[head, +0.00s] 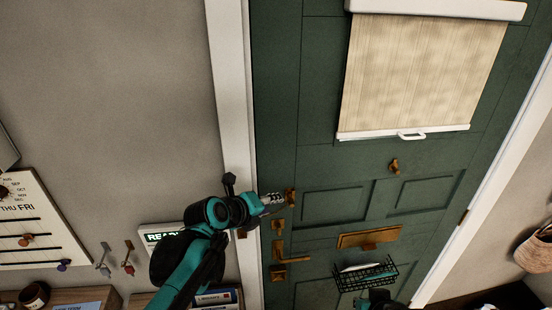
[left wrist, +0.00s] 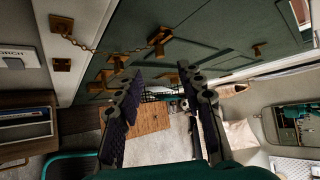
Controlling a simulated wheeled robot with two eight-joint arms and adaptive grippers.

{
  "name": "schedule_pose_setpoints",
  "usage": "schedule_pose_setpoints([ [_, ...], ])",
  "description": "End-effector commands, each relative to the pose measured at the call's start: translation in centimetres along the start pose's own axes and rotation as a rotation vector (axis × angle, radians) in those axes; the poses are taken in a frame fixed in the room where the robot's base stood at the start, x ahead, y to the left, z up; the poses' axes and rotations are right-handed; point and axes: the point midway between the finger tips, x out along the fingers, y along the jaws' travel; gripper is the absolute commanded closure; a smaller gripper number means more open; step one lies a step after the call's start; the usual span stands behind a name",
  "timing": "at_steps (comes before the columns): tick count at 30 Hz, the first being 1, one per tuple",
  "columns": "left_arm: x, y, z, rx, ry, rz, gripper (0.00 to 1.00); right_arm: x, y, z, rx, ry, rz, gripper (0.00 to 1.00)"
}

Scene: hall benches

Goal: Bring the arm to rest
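My left arm rises from the bottom of the head view, and its gripper (head: 270,203) is in front of the left side of the green door (head: 335,160), close to a brass fitting (head: 291,197). In the left wrist view my left gripper (left wrist: 155,75) has its two dark fingers spread wide with nothing between them. A brass chain (left wrist: 105,48) hangs ahead of it, apart from the fingers, running to a brass piece on the door. A dark and teal part, seemingly my right gripper (head: 376,300), barely shows at the bottom edge; its fingers cannot be made out.
A brass lever handle (head: 292,260), a mail slot (head: 370,237) and a wire basket (head: 366,276) with papers are on the door. A blind (head: 423,75) covers its upper part.

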Motion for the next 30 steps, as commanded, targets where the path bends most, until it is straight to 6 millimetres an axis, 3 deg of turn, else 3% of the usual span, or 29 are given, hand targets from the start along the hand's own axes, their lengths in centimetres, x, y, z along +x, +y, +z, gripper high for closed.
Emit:
schedule_pose_setpoints([
  [4, 0.1, 1.2, -0.8, -0.066, 0.001, 0.013, 0.61, 0.8, 0.0, 0.6, 0.0, 0.0, 0.0, 1.0],
  [8, 0.1, 4.5, -3.0, -0.273, -0.003, 0.053, 0.61, 3.0, 0.0, 2.1, 0.0, 0.0, 0.0, 1.0],
  [20, -0.6, 18.3, -11.6, -1.218, -0.146, 0.214, 0.61, 10.8, 0.0, 7.7, 0.0, 0.0, 0.0, 1.0],
  [30, -0.8, 30.2, -18.7, -2.008, -0.43, 0.239, 0.61, 17.1, 0.0, 12.2, 0.0, 0.0, 0.0, 1.0],
])
